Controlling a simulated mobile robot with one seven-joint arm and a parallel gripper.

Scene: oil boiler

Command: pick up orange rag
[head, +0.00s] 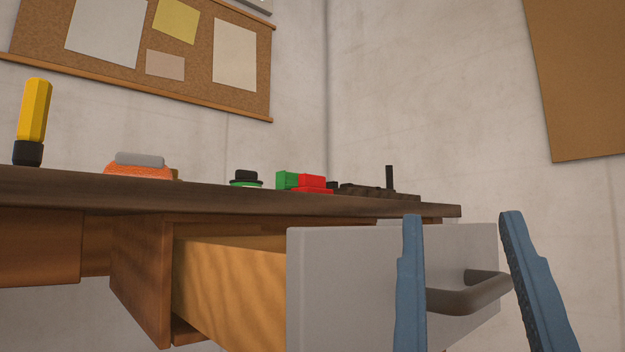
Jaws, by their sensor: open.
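An orange item (120,171), which looks like the orange rag, lies on the dark desk top (220,200) at the left in the head view. A grey rounded piece (140,159) shows on top of it or just behind; I cannot tell which. The low view hides most of its shape. My gripper (460,215) is open, with two blue fingers at the lower right. It is well to the right of the orange item. The grey drawer front (345,290) and its dark handle (470,294) show between and behind the fingers; contact cannot be told.
The drawer with wooden sides (225,285) stands pulled out below the desk top. A yellow and black tool (33,120), a green and black item (246,179), green and red blocks (305,182) and a dark flat item (375,191) stand on the desk. Walls close off the back.

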